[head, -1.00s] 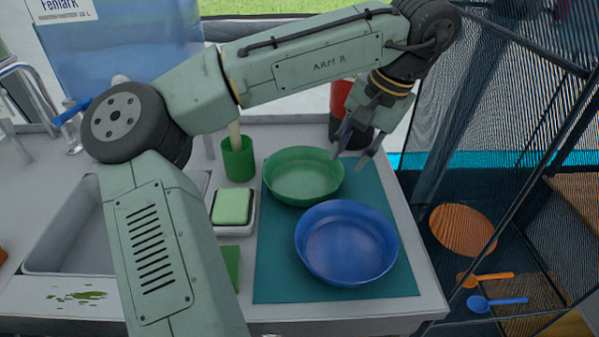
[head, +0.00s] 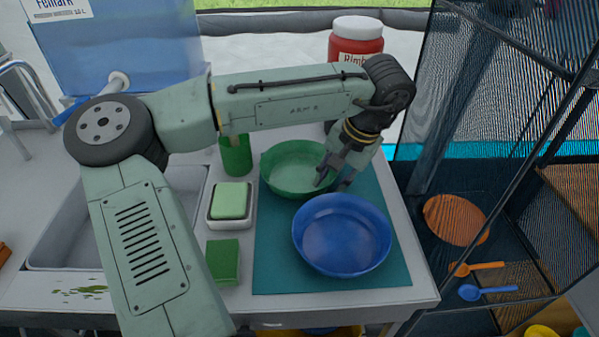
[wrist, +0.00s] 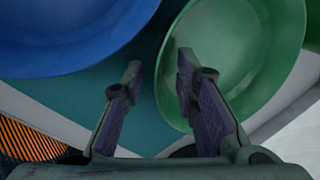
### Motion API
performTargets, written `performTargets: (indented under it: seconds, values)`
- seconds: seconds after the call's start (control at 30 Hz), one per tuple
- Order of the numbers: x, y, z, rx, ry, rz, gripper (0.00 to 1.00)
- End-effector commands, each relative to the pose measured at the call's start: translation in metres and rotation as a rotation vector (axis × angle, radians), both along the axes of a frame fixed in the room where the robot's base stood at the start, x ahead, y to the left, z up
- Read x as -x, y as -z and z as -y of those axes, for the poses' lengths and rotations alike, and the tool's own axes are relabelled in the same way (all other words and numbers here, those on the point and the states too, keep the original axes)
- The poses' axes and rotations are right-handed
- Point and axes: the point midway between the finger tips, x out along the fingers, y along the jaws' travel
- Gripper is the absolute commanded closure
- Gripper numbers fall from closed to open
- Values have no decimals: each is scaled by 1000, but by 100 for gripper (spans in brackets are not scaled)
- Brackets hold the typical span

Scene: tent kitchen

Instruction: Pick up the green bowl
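The green bowl (head: 290,172) sits upright on the teal mat (head: 275,270), behind the blue bowl (head: 342,236). My gripper (head: 333,184) is at the green bowl's right rim, with its fingers apart. In the wrist view my gripper (wrist: 157,80) is open, and the green bowl (wrist: 235,50) lies under and beyond the right finger. The left finger is outside the bowl, over the mat. The green rim passes between the two fingers. I cannot tell whether either finger touches it. The blue bowl also fills the upper left of the wrist view (wrist: 65,35).
A pale green sponge in a white dish (head: 230,203), a green block (head: 223,262) and a green cup (head: 236,155) stand left of the mat. A red jar (head: 355,42) is behind my arm. A mesh rack (head: 470,150) stands on the right.

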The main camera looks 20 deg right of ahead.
Motion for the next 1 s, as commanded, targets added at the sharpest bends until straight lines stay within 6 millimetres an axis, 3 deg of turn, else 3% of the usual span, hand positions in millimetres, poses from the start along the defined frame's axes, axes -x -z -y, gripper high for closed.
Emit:
performTargets:
  seconds: [0.4, 1.0]
  values:
    - [0, 0, 0, 0, 0, 0, 100]
    - [0, -1, 0, 1, 0, 1, 100]
